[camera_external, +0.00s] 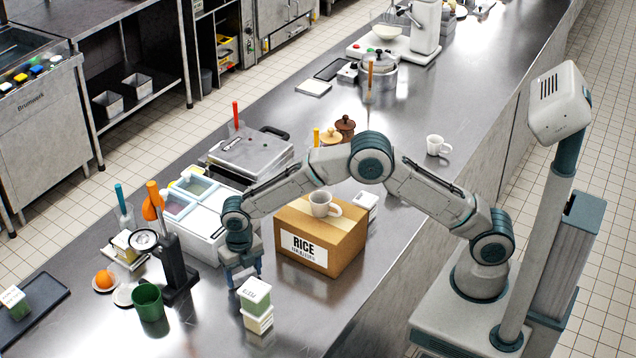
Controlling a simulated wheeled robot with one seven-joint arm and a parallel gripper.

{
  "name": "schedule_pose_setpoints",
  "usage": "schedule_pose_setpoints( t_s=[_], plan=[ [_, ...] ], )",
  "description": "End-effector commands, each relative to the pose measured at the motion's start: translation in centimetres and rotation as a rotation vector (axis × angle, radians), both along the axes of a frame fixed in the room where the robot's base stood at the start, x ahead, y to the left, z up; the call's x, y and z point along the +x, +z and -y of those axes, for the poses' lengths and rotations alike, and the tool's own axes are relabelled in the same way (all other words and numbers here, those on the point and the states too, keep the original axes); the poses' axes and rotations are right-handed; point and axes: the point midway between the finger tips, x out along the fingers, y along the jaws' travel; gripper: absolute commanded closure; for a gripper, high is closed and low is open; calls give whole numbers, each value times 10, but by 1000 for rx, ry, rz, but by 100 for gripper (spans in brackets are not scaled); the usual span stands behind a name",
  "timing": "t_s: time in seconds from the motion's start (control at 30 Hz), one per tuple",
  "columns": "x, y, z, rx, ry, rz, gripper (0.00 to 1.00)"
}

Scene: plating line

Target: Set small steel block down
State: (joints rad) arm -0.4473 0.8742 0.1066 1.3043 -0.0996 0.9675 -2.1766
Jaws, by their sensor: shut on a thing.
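My gripper (244,279) points down low over the steel counter (330,310), in front of the white bin with clear lids. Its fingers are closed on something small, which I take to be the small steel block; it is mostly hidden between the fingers. Whether it touches the counter I cannot tell.
A rice box (303,256) with a white cup (322,204) on top stands right of my gripper, under my arm. A black stand (177,270) and a green mug (149,302) are to the left. The counter right of the tubs is clear.

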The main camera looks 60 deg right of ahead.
Motion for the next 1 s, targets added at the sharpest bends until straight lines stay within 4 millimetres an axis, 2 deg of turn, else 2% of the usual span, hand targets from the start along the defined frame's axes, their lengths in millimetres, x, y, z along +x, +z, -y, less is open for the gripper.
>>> schedule_pose_setpoints(
  t_s=[0.1,0.13,0.2,0.47,0.63,0.77,1.0],
  plan=[
    [0,-3,0,1,-1,0,67],
    [0,-4,0,0,-1,-1,29],
    [0,-3,0,0,-1,-1,10],
    [0,-2,0,0,-1,0,10],
    [1,8,0,1,-1,2,10],
    [1,31,0,3,-2,5,10],
    [1,84,0,3,-2,4,10]
  ],
)
